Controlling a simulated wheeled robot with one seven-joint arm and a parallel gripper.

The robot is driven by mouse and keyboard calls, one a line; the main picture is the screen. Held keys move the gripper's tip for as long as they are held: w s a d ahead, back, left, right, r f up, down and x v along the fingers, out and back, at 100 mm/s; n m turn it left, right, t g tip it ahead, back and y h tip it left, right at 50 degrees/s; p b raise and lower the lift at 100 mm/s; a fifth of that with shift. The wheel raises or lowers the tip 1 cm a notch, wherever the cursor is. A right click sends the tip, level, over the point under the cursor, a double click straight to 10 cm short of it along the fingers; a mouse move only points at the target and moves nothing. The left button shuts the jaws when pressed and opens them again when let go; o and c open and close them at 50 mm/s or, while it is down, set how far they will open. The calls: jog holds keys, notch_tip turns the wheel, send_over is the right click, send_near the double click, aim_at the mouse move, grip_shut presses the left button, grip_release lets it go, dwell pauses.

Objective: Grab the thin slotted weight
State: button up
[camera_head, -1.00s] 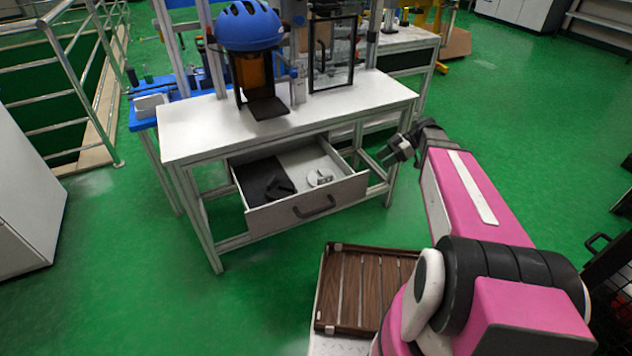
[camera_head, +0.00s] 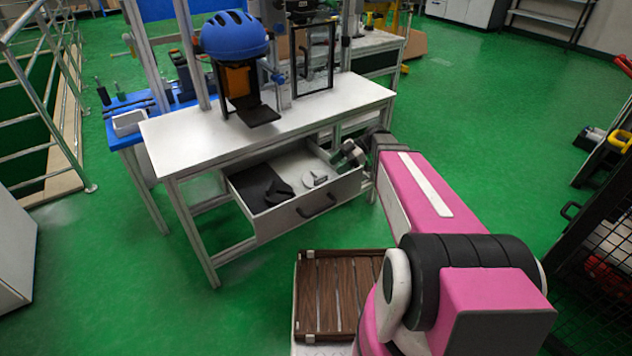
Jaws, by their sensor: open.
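A light grey slotted weight (camera_head: 315,181) lies in the right part of the open drawer (camera_head: 273,228), on its pale bottom. At this size I cannot tell whether it is one weight or more, or how thin it is. My gripper (camera_head: 341,160) is at the right side of the drawer, to the right of the weight and apart from it. Its jaws are open, and nothing shows between them. Part of the gripper is hidden behind my wrist.
A dark object (camera_head: 279,191) lies on the black mat in the drawer's left part. The white table (camera_head: 190,135) stands above the drawer and carries a rig with a blue helmet (camera_head: 234,34). A slatted wooden crate (camera_head: 338,300) is near my base.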

aim_at(322, 176)
jog(key=shift+x, duration=3.4)
jog(key=shift+s, duration=0.1)
grip_shut()
jog(key=shift+r, duration=0.1)
